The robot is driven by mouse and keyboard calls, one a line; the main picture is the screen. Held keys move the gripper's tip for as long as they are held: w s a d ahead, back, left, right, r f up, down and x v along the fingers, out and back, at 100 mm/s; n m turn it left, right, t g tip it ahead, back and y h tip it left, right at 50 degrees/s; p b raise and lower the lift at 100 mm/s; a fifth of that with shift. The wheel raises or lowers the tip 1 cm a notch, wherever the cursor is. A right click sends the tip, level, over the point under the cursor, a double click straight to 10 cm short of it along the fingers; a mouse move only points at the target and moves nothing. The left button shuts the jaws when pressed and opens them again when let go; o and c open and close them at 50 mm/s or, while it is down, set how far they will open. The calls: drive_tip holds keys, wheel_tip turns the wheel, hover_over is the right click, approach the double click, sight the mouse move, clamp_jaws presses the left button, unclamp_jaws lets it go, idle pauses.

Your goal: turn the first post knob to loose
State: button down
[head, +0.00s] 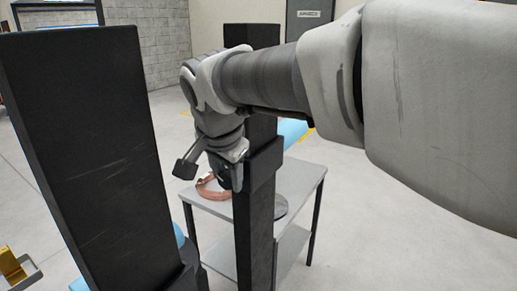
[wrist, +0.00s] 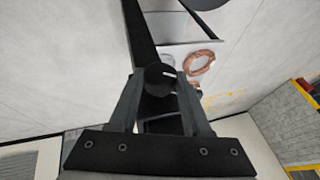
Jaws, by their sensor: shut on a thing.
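My gripper (head: 233,177) is at the side of the farther black post (head: 258,235), by a dark block on it. In the wrist view my two grey fingers (wrist: 160,82) are shut on a round black knob (wrist: 158,71), one on each side. The knob's face has a short white mark, lying about level across the picture. In the head view the knob is hidden by my gripper and wrist. I cannot tell the loose or tight side of its turn.
A second, nearer black post (head: 85,150) stands at the left. Behind the posts is a grey table (head: 310,178) with a copper tube coil (head: 212,191). The coil also shows in the wrist view (wrist: 199,62). A yellow object (head: 12,266) is at lower left. Open floor lies right.

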drive_tip(key=shift+a+r+p, duration=0.1)
drive_tip(key=shift+p, duration=0.35)
drive_tip(key=shift+a+r+g+h+p, duration=0.1)
drive_tip(key=shift+g+h+p, duration=0.4)
drive_tip(key=shift+h+p, duration=0.2)
drive_tip(key=shift+w+a+n+g+h+p, duration=0.15)
drive_tip(key=shift+n+g+h+p, duration=0.3)
drive_tip(key=shift+h+p, duration=0.65)
drive_tip(key=g+h+p, duration=0.1)
drive_tip(key=p, duration=0.1)
drive_tip(key=shift+w+p, duration=0.1)
drive_tip(key=shift+p, duration=0.3)
drive_tip(key=shift+n+h, duration=0.25)
drive_tip(key=shift+h, duration=0.05)
drive_tip(key=shift+c, duration=1.8)
unclamp_jaws()
drive_tip(key=shift+f, duration=0.2)
